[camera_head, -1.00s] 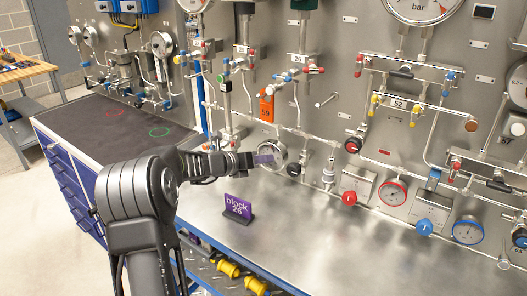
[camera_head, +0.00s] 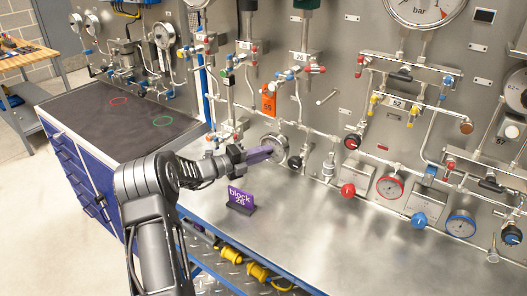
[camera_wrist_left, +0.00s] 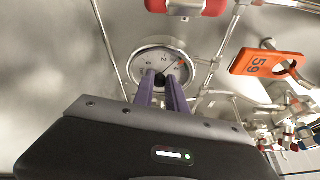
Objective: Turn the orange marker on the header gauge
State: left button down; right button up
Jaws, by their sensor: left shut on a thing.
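The header gauge (camera_wrist_left: 161,64) is a round white dial in a metal rim, low on the panel. In the head view the gauge (camera_head: 277,147) is partly hidden behind my left fingers. A small orange-red marker (camera_wrist_left: 181,63) shows at the right of the dial in the left wrist view. My left gripper (camera_wrist_left: 161,79) has its two purple fingers at the dial's lower middle, shut on a small dark knob (camera_wrist_left: 160,81) at its centre. In the head view the left gripper (camera_head: 270,150) reaches the gauge from the left. My right gripper is not in view.
An orange tag 59 (camera_head: 268,101) hangs above the gauge; it also shows in the wrist view (camera_wrist_left: 266,63). Thin pipes and valves surround the gauge. A purple "block 26" sign (camera_head: 240,200) stands on the metal bench (camera_head: 320,225) just below my arm. The bench to the right is clear.

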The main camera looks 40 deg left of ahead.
pick_arm(q)
jog(key=shift+f+n+t, duration=0.1)
jog(key=shift+n+t, duration=0.2)
jog(key=shift+n, duration=0.4)
jog(key=c, duration=1.3)
grip_release()
jog(key=shift+c, duration=0.2)
jog(key=b+v, duration=0.2)
jog(key=v, duration=0.5)
jog(key=shift+s+a, duration=0.2)
jog(key=shift+s, duration=0.1)
